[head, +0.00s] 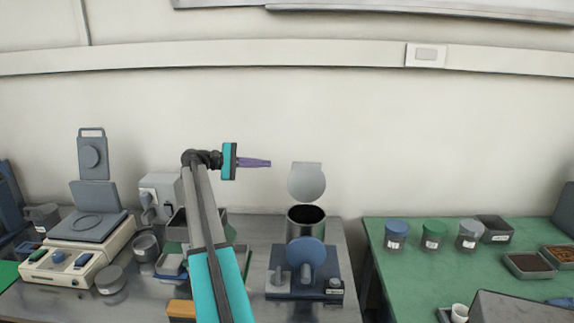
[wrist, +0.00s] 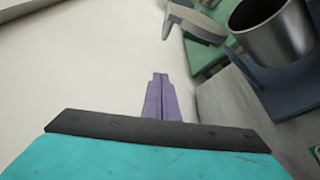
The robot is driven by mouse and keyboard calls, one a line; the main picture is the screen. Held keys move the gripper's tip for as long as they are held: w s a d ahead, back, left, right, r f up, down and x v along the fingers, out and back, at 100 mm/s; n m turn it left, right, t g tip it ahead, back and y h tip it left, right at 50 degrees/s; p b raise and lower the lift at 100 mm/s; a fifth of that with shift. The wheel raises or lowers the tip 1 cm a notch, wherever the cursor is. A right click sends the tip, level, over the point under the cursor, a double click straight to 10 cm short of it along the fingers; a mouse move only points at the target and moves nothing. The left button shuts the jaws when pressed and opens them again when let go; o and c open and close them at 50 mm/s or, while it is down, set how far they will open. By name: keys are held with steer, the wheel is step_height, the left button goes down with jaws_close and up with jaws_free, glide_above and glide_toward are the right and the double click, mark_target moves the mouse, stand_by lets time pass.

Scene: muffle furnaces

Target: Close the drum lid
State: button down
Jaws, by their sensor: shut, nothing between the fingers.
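The drum (head: 306,219) is an open metal cylinder on a dark blue base with a round blue front piece. Its lid (head: 306,182) is a pale grey disc with a flat top edge, standing upright behind and above the open mouth. In the wrist view the drum (wrist: 270,28) is at the upper right, and the lid (wrist: 195,20) shows nearly edge-on to its left. My gripper (head: 270,163) has slim purple fingers, shut and empty. It is left of the lid near its upper part, apart from it, pointing right. The fingertips (wrist: 160,76) show in the wrist view.
A cream device with a raised grey plate (head: 94,197) and a grey-white machine (head: 160,195) stand at left. A green table (head: 410,265) at right holds several lidded jars and trays. The wall is behind; the air around the lid is clear.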

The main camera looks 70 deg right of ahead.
steer(key=shift+s, duration=0.1)
steer(key=s+d+p, duration=0.2)
steer(key=s+p, duration=0.2)
steer(key=s, duration=0.4)
steer(key=shift+s+d+r, duration=0.2)
steer(key=shift+s+d, duration=0.15)
steer(key=shift+s, duration=0.05)
stand_by(0.4)
